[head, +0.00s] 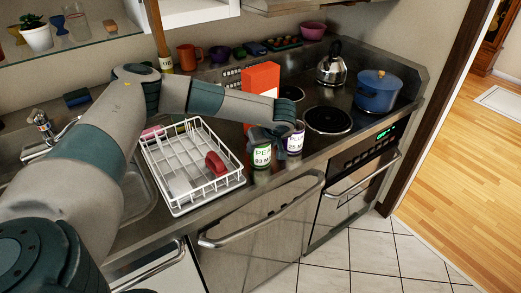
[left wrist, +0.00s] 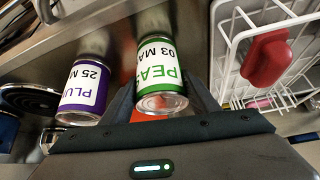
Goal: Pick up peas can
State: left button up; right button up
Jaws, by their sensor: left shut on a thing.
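The peas can (head: 262,157) has a white label with green bands and is at the front edge of the steel counter, right of the dish rack. In the left wrist view the peas can (left wrist: 157,50) is between the two fingers of my left gripper (left wrist: 163,98). My left gripper (head: 272,139) is shut on it; the hand hides part of the can. I cannot tell whether its base touches the counter. A purple-banded plum can (head: 296,138) stands close on the right, and shows left of the peas can in the left wrist view (left wrist: 86,86). My right gripper is not in view.
A white dish rack (head: 175,203) with a red item (head: 215,163) is left of the cans. An orange-red box (head: 261,79) stands behind my forearm. Coil burners, a kettle (head: 332,67) and a blue pot (head: 377,91) are to the right.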

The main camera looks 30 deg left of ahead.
pick_arm(q)
jog(key=shift+r, duration=0.1)
